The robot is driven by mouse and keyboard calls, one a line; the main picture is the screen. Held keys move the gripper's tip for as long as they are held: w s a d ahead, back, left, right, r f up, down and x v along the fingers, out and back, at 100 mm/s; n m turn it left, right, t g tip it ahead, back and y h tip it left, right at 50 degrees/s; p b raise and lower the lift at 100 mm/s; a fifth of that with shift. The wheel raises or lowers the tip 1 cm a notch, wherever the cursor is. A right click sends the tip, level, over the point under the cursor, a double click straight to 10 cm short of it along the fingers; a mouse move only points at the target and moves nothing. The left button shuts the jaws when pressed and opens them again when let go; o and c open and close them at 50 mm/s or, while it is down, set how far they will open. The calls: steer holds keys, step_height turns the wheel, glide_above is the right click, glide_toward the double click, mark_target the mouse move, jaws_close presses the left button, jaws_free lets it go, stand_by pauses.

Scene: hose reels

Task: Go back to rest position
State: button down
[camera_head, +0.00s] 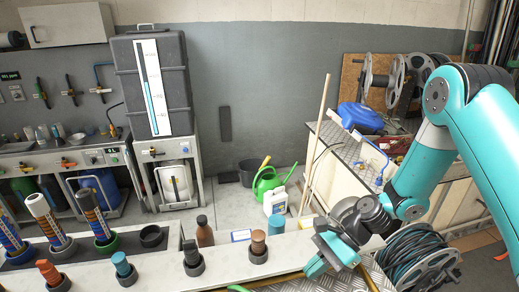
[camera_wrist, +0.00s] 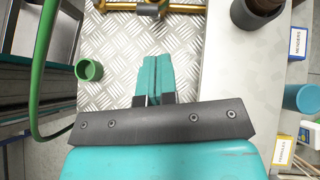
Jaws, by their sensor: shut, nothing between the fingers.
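My gripper (camera_head: 318,267) hangs low at the end of my teal arm, in the lower right middle of the head view. Its teal fingers (camera_wrist: 155,78) are together and empty in the wrist view. They point over a diamond-plate metal surface (camera_wrist: 115,45). I cannot tell the exact height above it. A brass-coloured bar (camera_wrist: 120,6) lies ahead of the fingertips, apart from them. A short green cylinder (camera_wrist: 89,70) stands to the left of the fingers.
A green hose (camera_wrist: 40,60) curves along the left in the wrist view. A white counter (camera_head: 225,268) carries several capped cylinders, including a brown one (camera_head: 258,243). A hose reel (camera_head: 425,262) stands below my arm. A workbench (camera_head: 345,150) with a blue container (camera_head: 361,117) is behind.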

steer(key=s+r+n+t+h+b, duration=0.3)
steer(key=s+r+n+b, duration=0.8)
steer(key=n, duration=0.9)
steer(key=s+r+h, duration=0.2)
steer(key=s, duration=0.2)
steer(key=shift+s+d+r+n, duration=0.15)
steer(key=shift+s+r+n, duration=0.05)
steer(key=shift+r+n, duration=0.15)
steer(key=shift+d, duration=0.1)
